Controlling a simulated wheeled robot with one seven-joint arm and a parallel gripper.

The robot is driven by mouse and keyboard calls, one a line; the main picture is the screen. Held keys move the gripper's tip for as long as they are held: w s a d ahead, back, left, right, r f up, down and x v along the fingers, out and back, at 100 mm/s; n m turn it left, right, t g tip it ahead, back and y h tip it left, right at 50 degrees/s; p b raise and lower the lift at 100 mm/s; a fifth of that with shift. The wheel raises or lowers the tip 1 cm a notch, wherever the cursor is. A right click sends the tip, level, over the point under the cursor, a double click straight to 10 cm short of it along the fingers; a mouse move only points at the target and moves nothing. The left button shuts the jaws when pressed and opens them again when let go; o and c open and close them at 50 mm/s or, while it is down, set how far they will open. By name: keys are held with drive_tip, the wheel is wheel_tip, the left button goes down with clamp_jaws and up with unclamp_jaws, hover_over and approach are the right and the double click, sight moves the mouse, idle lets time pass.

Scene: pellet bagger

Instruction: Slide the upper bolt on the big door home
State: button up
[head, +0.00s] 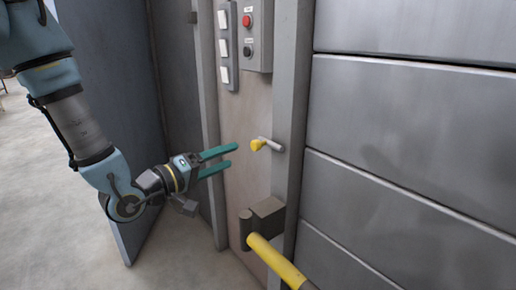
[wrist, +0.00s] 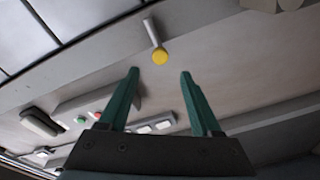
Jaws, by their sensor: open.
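A short grey rod with a yellow knob (head: 257,145) sticks out beside the grey post, next to the big grey panelled door (head: 400,120). I take it for the upper bolt's handle, but the bolt's body and its seat cannot be made out. In the wrist view the yellow knob (wrist: 159,56) shows just beyond the gap between the fingertips, with the rod (wrist: 151,32) behind it. My gripper (head: 233,155) is open and empty, its teal fingers pointing at the knob from the left. A gap shows between the fingertips and the knob.
A thick yellow bar (head: 275,261) on a dark bracket (head: 267,214) juts out below the knob. A control box with a red button (head: 246,20) and a switch strip (head: 223,48) are above. A blue-grey panel (head: 115,110) stands left, behind my arm.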

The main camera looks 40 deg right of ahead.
sight(253, 147)
drive_tip(key=d, duration=0.3)
drive_tip(key=d+p, duration=0.1)
drive_tip(key=d, duration=0.5)
drive_tip(key=shift+w+d+p, duration=0.3)
drive_tip(key=shift+w+d, duration=0.05)
drive_tip(key=shift+d, duration=0.05)
drive_tip(key=shift+c, duration=0.2)
clamp_jaws()
idle(0.7)
